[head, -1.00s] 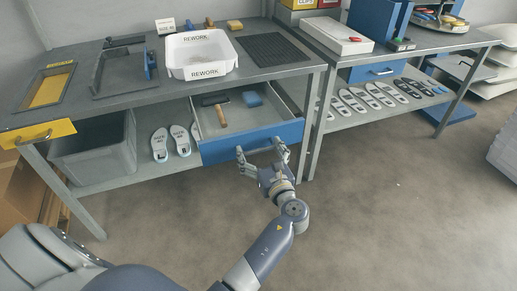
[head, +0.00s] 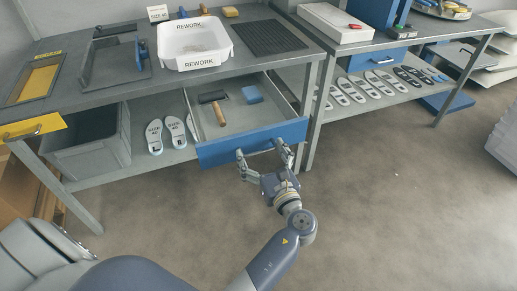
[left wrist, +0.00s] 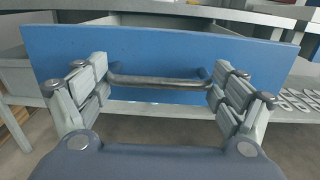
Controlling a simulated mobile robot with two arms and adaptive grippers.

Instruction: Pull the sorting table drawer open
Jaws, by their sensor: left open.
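The sorting table drawer (head: 222,152) has a blue front and stands pulled out under the table top in the head view. A dark-headed tool with a wooden handle (head: 219,112) and a blue block (head: 252,94) lie inside it. In the left wrist view the blue front (left wrist: 150,45) fills the upper middle, with a dark bar handle (left wrist: 158,81) across it. My left gripper (head: 262,150) is at the drawer front. Its fingers (left wrist: 160,76) are spread apart at the two ends of the handle; I cannot tell whether they touch it. My right gripper is not in view.
The sorting table (head: 120,88) carries a white REWORK bin (head: 195,45) and a black ribbed mat (head: 268,37). A grey crate (head: 88,145) and insoles (head: 154,137) are on its lower shelf. A second table stands at right. The floor (head: 390,215) in front is clear.

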